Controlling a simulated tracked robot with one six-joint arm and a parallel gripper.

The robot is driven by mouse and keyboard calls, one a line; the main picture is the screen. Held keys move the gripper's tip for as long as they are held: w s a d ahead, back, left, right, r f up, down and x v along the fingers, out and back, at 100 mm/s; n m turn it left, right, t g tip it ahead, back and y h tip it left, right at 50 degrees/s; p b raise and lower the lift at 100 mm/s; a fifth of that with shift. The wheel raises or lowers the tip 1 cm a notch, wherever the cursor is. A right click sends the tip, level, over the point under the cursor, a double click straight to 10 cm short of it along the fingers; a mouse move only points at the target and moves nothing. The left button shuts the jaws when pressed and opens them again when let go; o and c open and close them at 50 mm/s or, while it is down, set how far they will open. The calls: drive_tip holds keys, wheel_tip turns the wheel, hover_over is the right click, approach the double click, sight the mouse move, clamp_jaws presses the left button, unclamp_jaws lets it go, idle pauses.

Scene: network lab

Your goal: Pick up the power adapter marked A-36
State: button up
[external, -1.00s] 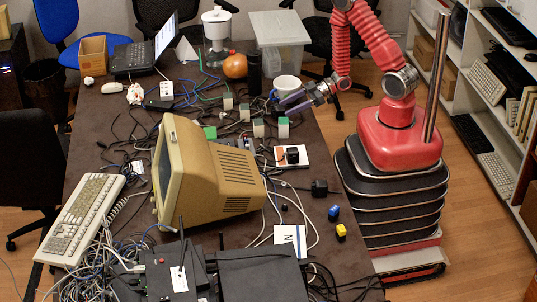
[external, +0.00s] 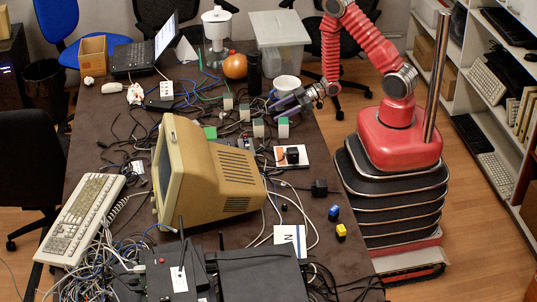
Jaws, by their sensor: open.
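My red arm reaches over the right edge of the dark table (external: 110,118). My gripper (external: 276,108) is open, above the table's right side, fingers pointing left and down. Nothing shows between its fingers. Near it are several small white-and-green blocks, one (external: 283,127) just below the fingers and another (external: 258,127) to its left. A black adapter-like block (external: 292,155) is on a white-and-orange plate, and another black block (external: 319,187) is nearer the camera. No A-36 marking is readable, so I cannot tell which one is the A-36 adapter.
A white bowl (external: 287,86) stands close behind my gripper, with a dark cylinder (external: 254,70) to its left. Loose cables cover much of the table. A beige monitor (external: 215,180) fills the middle. Blue (external: 334,213) and yellow (external: 341,231) blocks lie near the right edge.

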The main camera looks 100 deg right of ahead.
sight(274, 110)
drive_tip(key=shift+x, duration=1.1)
drive_tip(key=shift+c, duration=0.7)
drive_tip(key=c, duration=1.1)
drive_tip(key=shift+r, duration=5.05)
